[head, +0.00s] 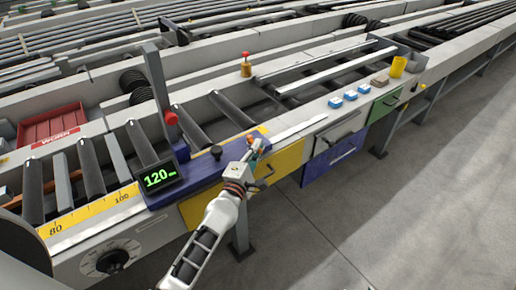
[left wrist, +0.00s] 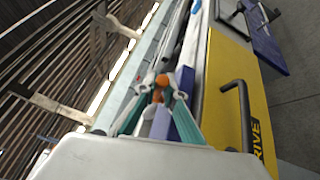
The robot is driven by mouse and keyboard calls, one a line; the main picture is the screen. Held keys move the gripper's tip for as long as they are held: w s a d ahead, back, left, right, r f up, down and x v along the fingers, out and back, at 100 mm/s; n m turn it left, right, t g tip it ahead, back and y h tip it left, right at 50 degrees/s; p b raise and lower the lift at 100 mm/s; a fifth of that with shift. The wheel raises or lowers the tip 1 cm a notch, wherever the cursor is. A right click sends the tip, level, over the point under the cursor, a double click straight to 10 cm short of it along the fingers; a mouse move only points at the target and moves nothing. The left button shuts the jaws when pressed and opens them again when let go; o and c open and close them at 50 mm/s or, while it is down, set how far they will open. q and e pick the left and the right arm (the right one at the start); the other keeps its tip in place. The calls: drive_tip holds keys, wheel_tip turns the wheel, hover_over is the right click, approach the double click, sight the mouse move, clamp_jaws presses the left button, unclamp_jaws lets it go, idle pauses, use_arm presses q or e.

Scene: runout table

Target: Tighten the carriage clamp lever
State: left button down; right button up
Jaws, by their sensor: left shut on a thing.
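The blue carriage (head: 205,172) sits on the front rail, with a display (head: 159,178) reading 120. My left gripper (head: 254,146) is at the carriage's right end. Its fingers close around the clamp lever, whose orange end (head: 249,139) shows at the fingertips. In the left wrist view the lever's orange knob (left wrist: 162,80) sits between the tips of my left gripper (left wrist: 160,90). The gripper hides most of the lever, so its exact angle is unclear. My right gripper is not in view.
A black knob (head: 216,151) stands on the carriage, left of the gripper. A red knob (head: 171,118) is on the upright post. A yellow drawer front with a black handle (left wrist: 232,100) lies close beside the gripper. Blue blocks (head: 343,99) and a yellow cup (head: 398,67) stand farther right.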

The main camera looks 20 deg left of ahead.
use_arm(q)
drive_tip(key=shift+s+a+m+h, duration=0.15)
drive_tip(key=shift+a+m+h, duration=0.15)
drive_tip(key=shift+m+h, duration=0.4)
drive_tip(key=shift+s+a+m+g+h+b, duration=0.15)
drive_tip(key=shift+m+g+h+b, duration=0.15)
drive_tip(key=shift+h+b, duration=0.35)
drive_tip(key=shift+s+a+m+g+h+b, duration=0.1)
drive_tip(key=shift+a+m+g+h+b, duration=0.1)
drive_tip(key=shift+m+h+b, duration=0.45)
drive_tip(key=shift+n, duration=0.25)
drive_tip(key=c, duration=2.4)
unclamp_jaws()
drive_tip(key=shift+o, duration=0.2)
drive_tip(key=shift+s, duration=0.15)
drive_tip(key=v, duration=1.1)
drive_tip(key=shift+s+a, duration=0.15)
drive_tip(key=shift+s, duration=0.2)
